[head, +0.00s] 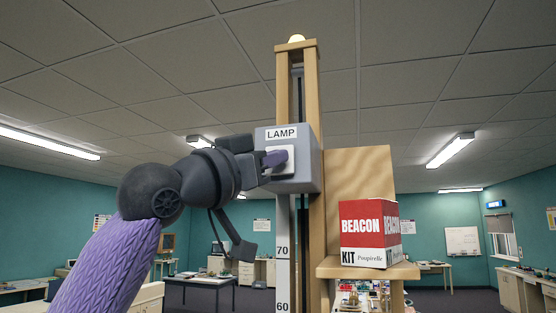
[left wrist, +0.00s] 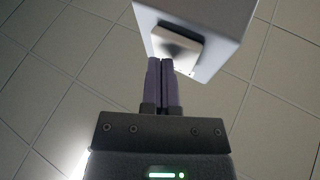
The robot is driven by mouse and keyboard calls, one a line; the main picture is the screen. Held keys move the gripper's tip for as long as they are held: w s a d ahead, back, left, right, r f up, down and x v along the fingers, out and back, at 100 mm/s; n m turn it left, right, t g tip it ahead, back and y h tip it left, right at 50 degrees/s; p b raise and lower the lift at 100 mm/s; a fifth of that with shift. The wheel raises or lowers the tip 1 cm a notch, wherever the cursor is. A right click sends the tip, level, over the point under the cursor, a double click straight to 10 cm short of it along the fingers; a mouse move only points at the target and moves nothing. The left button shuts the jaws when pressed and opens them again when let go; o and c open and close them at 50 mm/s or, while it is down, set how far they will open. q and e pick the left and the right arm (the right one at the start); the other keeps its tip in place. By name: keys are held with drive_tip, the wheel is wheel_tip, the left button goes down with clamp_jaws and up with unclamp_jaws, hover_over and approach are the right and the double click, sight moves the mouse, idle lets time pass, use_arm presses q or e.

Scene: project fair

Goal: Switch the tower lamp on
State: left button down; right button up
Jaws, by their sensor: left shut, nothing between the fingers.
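The tower (head: 315,218) is a tall wooden frame with a glowing yellow-white lamp (head: 296,39) at its top. A grey switch box (head: 305,172) labelled LAMP is fixed on the tower and carries a pale square rocker switch (head: 286,168). My left gripper (head: 276,159) is shut and empty, with its purple fingertips at the face of the rocker. The left wrist view shows the closed fingertips (left wrist: 161,64) at the lower edge of the rocker (left wrist: 176,47) on the box (left wrist: 222,30). I cannot tell whether they touch it. My right gripper is not in view.
A red and white BEACON KIT box (head: 369,234) stands on a wooden shelf (head: 368,270) right of the switch box. A numbered scale strip (head: 283,260) runs down the tower below the switch box. Tables stand far back in the room.

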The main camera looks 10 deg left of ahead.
use_arm(q)
drive_tip(key=shift+s, duration=0.15)
drive_tip(key=s+b, duration=0.3)
drive_tip(key=s, duration=0.3)
drive_tip(key=shift+a, duration=0.1)
idle(0.3)
